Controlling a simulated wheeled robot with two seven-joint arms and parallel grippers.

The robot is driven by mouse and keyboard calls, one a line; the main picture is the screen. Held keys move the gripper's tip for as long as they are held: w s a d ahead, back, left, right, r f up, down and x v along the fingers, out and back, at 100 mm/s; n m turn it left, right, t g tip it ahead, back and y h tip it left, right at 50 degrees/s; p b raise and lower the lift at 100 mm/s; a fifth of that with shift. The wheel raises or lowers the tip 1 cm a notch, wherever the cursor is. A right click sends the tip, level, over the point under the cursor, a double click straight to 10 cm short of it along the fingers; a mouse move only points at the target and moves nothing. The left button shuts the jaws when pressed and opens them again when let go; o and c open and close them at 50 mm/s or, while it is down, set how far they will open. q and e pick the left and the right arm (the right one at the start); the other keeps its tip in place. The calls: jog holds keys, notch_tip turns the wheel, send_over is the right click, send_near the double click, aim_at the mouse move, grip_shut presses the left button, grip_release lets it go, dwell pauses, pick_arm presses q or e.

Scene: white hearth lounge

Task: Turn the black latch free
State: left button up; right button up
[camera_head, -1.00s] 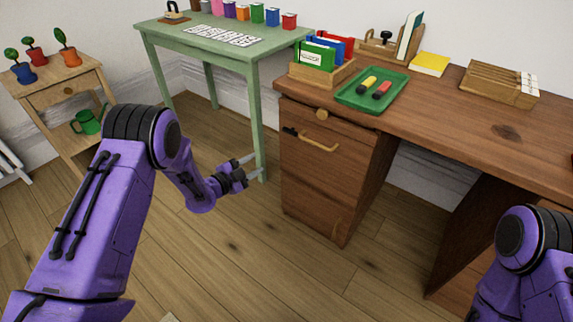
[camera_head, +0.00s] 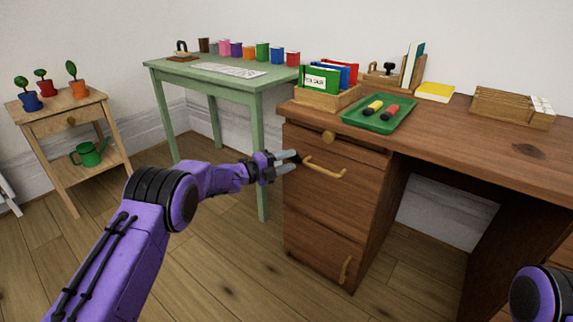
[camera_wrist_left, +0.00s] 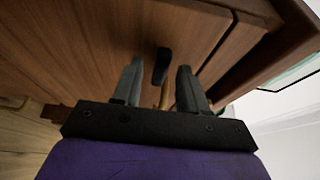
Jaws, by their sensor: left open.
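The black latch (camera_wrist_left: 161,66) is on the front of the wooden desk's drawer unit, beside the left end of a brass handle (camera_head: 326,168). In the left wrist view it stands between my two finger tips, with a gap on each side. In the head view only a small dark part of it (camera_head: 296,158) shows by the finger tips. My left gripper (camera_head: 287,160) is open at the drawer front, its fingers pointing at the latch. It also shows in the left wrist view (camera_wrist_left: 158,78). My right gripper is out of view; only part of that arm shows at lower right.
The desk top (camera_head: 450,125) holds a green tray (camera_head: 350,117) with two markers and a file box (camera_head: 327,97). A green table (camera_head: 205,78) stands to the left, close behind my left arm. Open floor lies in front.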

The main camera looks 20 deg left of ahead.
pick_arm(q)
grip_shut()
jog(key=shift+f, duration=0.1)
jog(key=n+b, duration=0.1)
jog(key=n, duration=0.2)
jog(key=shift+f+t+h, duration=0.15)
jog(key=shift+t+h, duration=0.25)
jog(key=n+t, duration=0.1)
jog(key=n, duration=0.2)
jog(key=n+t+y, duration=0.1)
jog(key=n+t, duration=0.1)
jog(key=n, duration=0.2)
jog(key=n+t, duration=0.1)
jog(key=n, duration=0.3)
jog(key=shift+d+f+t, duration=0.15)
jog(key=shift+d+t, duration=0.1)
jog(key=shift+t, duration=0.05)
jog(key=n+t+y, duration=0.1)
jog(key=n+y, duration=0.1)
jog(key=n, duration=0.2)
jog(key=n+t+y+p, duration=0.1)
jog(key=n+y, duration=0.1)
jog(key=n, duration=0.2)
jog(key=shift+s+d, duration=0.15)
jog(key=shift+d, duration=0.05)
jog(key=shift+n, duration=0.4)
